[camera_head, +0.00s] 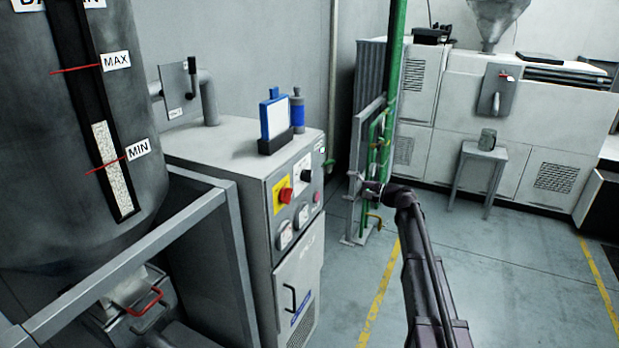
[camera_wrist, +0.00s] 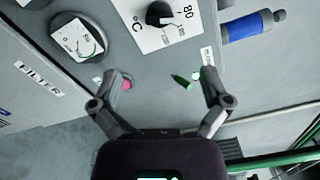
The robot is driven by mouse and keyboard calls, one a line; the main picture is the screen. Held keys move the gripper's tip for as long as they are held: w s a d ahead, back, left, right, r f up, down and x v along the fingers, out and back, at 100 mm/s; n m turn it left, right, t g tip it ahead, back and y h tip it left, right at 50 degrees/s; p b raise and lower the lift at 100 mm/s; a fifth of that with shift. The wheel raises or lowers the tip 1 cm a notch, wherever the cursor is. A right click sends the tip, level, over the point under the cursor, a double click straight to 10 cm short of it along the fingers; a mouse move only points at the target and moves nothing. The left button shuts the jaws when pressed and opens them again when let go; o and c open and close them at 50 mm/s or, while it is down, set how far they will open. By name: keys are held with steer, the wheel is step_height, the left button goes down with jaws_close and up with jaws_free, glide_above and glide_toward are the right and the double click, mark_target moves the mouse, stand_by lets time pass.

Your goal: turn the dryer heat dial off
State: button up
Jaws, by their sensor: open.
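The dryer cabinet (camera_head: 215,150) stands left of centre in the head view. Its heat dial is a black knob (camera_head: 305,174) on a white plate at the upper right of the front panel. In the wrist view the dial (camera_wrist: 159,13) sits at the top, on a plate marked °C and 80, partly cut by the frame edge. My gripper (camera_head: 372,187) is to the right of the panel in the head view, apart from the dial. In the wrist view my gripper (camera_wrist: 161,82) is open and empty, its fingers spread below the dial.
A red knob on a yellow plate (camera_head: 284,195) and two gauges (camera_head: 286,235) share the panel. A pink button (camera_wrist: 126,84) shows near the left finger. A blue bottle (camera_head: 297,112) and a blue-framed stand (camera_head: 274,118) are on top. Green pipes (camera_head: 386,130) rise behind my gripper.

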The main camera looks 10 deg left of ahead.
mark_target(309, 182)
steer(key=shift+w+a, duration=0.1)
steer(key=shift+a, duration=0.1)
steer(key=x, duration=1.3)
steer(key=shift+a, duration=0.2)
steer(key=shift+c, duration=0.2)
steer(key=c, duration=1.1)
